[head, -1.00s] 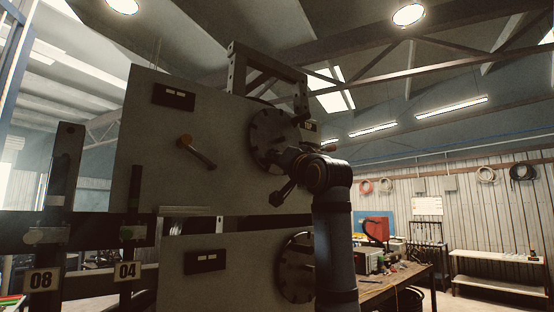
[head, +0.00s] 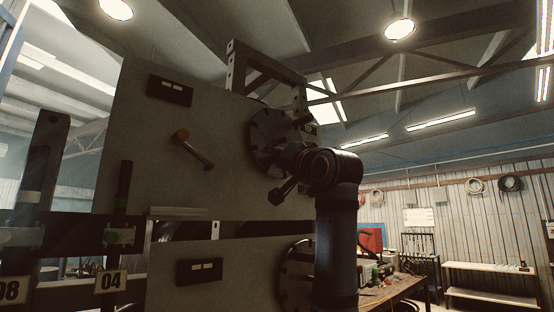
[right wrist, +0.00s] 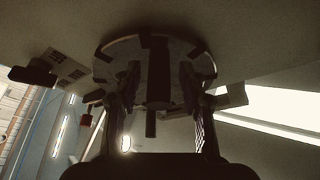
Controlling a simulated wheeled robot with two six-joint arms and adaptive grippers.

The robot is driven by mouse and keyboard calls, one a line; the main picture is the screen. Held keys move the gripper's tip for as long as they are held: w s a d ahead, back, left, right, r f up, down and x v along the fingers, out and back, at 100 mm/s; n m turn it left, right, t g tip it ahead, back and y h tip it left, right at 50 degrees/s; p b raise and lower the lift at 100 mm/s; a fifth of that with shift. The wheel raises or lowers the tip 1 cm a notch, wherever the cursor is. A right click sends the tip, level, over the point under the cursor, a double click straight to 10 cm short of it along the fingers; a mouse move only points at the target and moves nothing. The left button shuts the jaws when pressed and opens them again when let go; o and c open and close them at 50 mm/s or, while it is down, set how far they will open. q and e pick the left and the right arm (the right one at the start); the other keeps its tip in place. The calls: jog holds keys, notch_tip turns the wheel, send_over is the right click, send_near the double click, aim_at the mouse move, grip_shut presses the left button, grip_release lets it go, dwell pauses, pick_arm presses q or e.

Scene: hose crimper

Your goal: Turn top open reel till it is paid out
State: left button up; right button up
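The top reel's large pale panel (head: 135,130) stands on the left of the head view. It carries a round dark notched hub disc (head: 262,135) near its right edge and an orange-knobbed handle (head: 193,148) left of that. My right gripper (head: 284,178) is in front of the disc, partly hidden by its own wrist. In the right wrist view, the fingers of my right gripper (right wrist: 160,105) are apart on both sides of a dark post (right wrist: 158,75) in front of the hub disc (right wrist: 120,50). Gaps show between post and fingers. My left gripper is out of view.
A second panel (head: 235,270) with its own hub disc (head: 293,270) is just below. Dark upright posts with a 04 tag (head: 111,281) stand at left. A cluttered workbench (head: 395,290) and a white shelf (head: 490,268) are behind at right.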

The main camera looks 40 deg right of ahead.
jog(key=shift+s, duration=0.1)
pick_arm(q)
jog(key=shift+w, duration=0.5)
pick_arm(e)
jog(key=v, duration=1.1)
jog(key=shift+s+f, duration=0.2)
jog(key=shift+s, duration=0.15)
jog(key=shift+a, duration=0.2)
